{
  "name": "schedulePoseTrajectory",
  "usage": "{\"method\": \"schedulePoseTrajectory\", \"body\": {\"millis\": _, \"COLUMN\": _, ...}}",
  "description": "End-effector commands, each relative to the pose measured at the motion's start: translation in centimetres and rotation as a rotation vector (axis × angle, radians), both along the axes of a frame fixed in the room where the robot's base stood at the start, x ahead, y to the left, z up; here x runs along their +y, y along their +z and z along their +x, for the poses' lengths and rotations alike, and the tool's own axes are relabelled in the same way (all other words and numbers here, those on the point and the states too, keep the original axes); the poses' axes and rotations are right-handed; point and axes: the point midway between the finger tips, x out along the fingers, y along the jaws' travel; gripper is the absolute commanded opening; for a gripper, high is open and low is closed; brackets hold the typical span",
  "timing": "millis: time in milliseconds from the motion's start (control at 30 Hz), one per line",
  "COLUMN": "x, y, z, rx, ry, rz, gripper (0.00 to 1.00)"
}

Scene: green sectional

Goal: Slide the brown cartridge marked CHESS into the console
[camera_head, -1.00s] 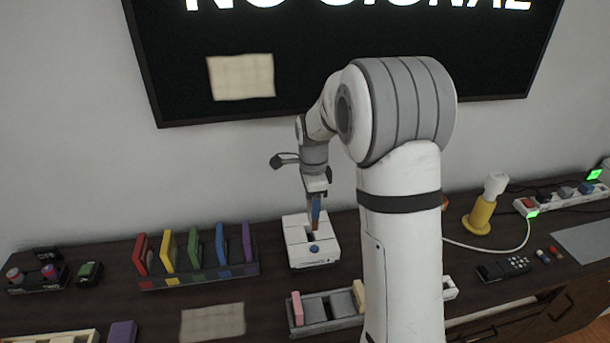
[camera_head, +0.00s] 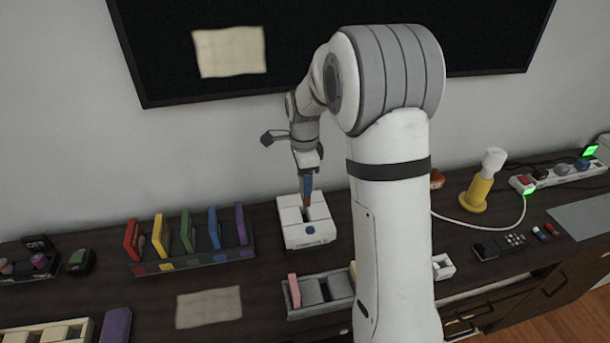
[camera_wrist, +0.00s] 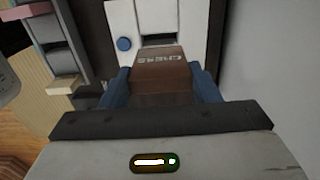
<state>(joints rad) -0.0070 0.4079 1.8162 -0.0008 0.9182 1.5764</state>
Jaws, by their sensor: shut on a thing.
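The brown cartridge marked CHESS (camera_wrist: 160,75) is between the blue fingers of my gripper (camera_wrist: 160,92) in the wrist view, and the gripper is shut on it. The white console (camera_head: 292,236) stands on the dark cabinet top. It has a dark slot (camera_wrist: 158,40) and a blue round button (camera_wrist: 124,44). In the head view my gripper (camera_head: 306,192) is directly over the console, near the slot. The cartridge's lower end is close to the slot. I cannot tell whether it is inside the slot.
A rack (camera_head: 190,262) of colored cartridges stands left of the console. A grey tray (camera_head: 322,308) with a pink block is in front of it. A yellow-based lamp (camera_head: 478,192) and a power strip (camera_head: 560,175) are at the right. A large screen (camera_head: 190,85) hangs behind.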

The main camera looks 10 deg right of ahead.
Motion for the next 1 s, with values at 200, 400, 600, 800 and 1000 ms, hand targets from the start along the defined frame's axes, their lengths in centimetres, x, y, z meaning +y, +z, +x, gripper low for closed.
{"method": "schedulePoseTrajectory", "body": {"millis": 200, "x": 0.0, "y": -2.5, "z": 0.0, "rx": 0.0, "ry": -0.001, "rz": 0.0, "gripper": 0.34}}
{"method": "schedulePoseTrajectory", "body": {"millis": 400, "x": -0.1, "y": -4.1, "z": 0.0, "rx": 0.0, "ry": -0.001, "rz": 0.0, "gripper": 0.34}}
{"method": "schedulePoseTrajectory", "body": {"millis": 600, "x": -0.1, "y": -4.6, "z": 0.0, "rx": -0.001, "ry": -0.001, "rz": 0.0, "gripper": 0.34}}
{"method": "schedulePoseTrajectory", "body": {"millis": 800, "x": -0.1, "y": -4.5, "z": 0.0, "rx": -0.001, "ry": -0.002, "rz": 0.0, "gripper": 0.34}}
{"method": "schedulePoseTrajectory", "body": {"millis": 1000, "x": -0.1, "y": -4.5, "z": 0.0, "rx": 0.0, "ry": -0.002, "rz": 0.0, "gripper": 0.34}}
